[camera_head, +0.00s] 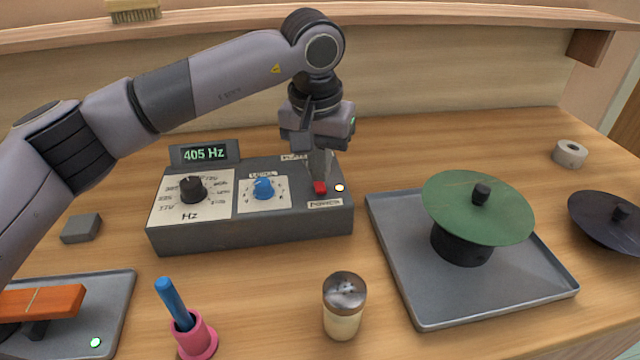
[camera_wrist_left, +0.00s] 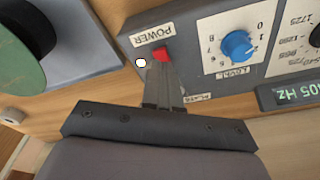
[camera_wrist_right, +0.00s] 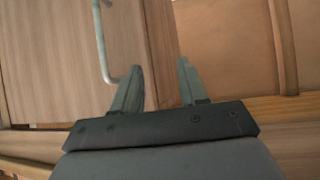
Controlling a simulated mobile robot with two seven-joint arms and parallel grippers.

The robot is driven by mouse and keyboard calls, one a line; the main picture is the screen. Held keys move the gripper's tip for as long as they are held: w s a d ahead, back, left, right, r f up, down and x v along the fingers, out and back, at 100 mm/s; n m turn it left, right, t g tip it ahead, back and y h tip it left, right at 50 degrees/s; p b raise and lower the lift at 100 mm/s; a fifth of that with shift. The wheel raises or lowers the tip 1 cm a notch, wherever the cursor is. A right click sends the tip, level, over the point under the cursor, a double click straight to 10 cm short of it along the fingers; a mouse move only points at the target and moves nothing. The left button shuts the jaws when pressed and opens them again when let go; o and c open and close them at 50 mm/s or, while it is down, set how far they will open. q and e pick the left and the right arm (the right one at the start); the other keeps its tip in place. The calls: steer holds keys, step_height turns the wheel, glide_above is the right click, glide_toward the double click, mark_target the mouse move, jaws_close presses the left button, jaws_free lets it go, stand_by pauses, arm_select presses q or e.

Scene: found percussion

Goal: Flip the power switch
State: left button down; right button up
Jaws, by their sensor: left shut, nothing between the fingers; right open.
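The red power switch (camera_head: 320,187) sits at the right end of the grey control box (camera_head: 250,236), above a POWER label (camera_head: 325,203). A white light (camera_head: 339,188) glows beside it. My left gripper (camera_head: 319,178) is shut and empty, pointing down with its fingertips at the switch; they look to touch it or nearly so. In the left wrist view the fingertips (camera_wrist_left: 162,64) reach the red switch (camera_wrist_left: 160,54). The box's display (camera_head: 204,154) reads 405 Hz. My right gripper (camera_wrist_right: 160,80) is open and empty in the right wrist view, facing wooden panels.
A grey tray (camera_head: 400,290) right of the box holds a green disc (camera_head: 470,205) on a black stand. A shaker (camera_head: 344,305) and a pink holder with a blue stick (camera_head: 196,338) stand in front. A left tray (camera_head: 118,310) holds an orange bar (camera_head: 40,302).

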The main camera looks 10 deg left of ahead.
mark_target(321, 189)
arm_select(q)
steer(key=shift+f+b, duration=0.7)
steer(key=shift+f, duration=0.35)
stand_by(0.5)
steer(key=shift+r, duration=0.1)
steer(key=shift+r+p, duration=2.6)
steer(key=shift+r, duration=0.9)
steer(key=shift+f, duration=0.1)
